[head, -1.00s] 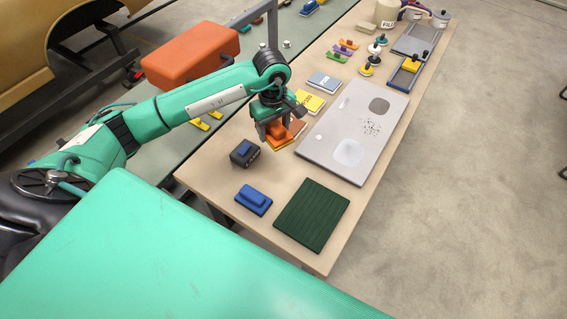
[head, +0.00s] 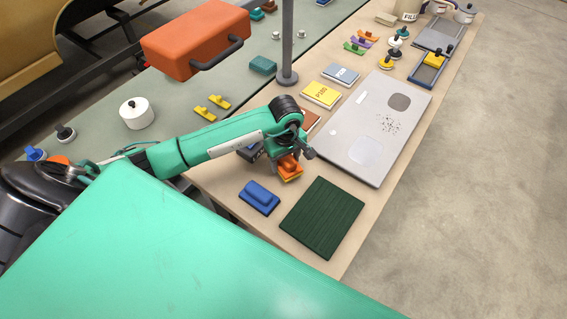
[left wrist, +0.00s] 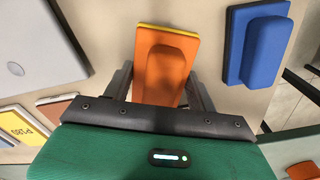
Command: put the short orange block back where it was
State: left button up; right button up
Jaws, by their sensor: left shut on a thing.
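The short orange block (head: 290,173) has a raised orange grip on a flat base with a yellow edge. My left gripper (head: 284,158) is shut on it, over the table between the blue block and the grey panel. In the left wrist view the orange block (left wrist: 165,65) lies between the two fingers of my left gripper (left wrist: 160,88). I cannot tell whether its base touches the table. A similar blue block (head: 259,197) is nearby; in the left wrist view it (left wrist: 262,45) is right of the orange one, apart from it. My right gripper is not in view.
A dark green ribbed mat (head: 322,218) lies in front. The grey panel (head: 375,130) lies to the right. A rust-coloured pad (head: 313,120) and a yellow pad (head: 321,95) lie behind. A dark box (head: 250,151) is partly hidden by my arm. A grey post (head: 287,45) stands behind.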

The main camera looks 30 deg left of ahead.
aim_at(285, 166)
pick_arm(q)
notch_tip(285, 166, down, 3)
jog(key=shift+r+b, duration=0.1)
jog(key=shift+b, duration=0.25)
jog(key=shift+w+a, duration=0.1)
jog(key=shift+w, duration=0.15)
jog(key=shift+s, duration=0.15)
jog(key=o, duration=1.1)
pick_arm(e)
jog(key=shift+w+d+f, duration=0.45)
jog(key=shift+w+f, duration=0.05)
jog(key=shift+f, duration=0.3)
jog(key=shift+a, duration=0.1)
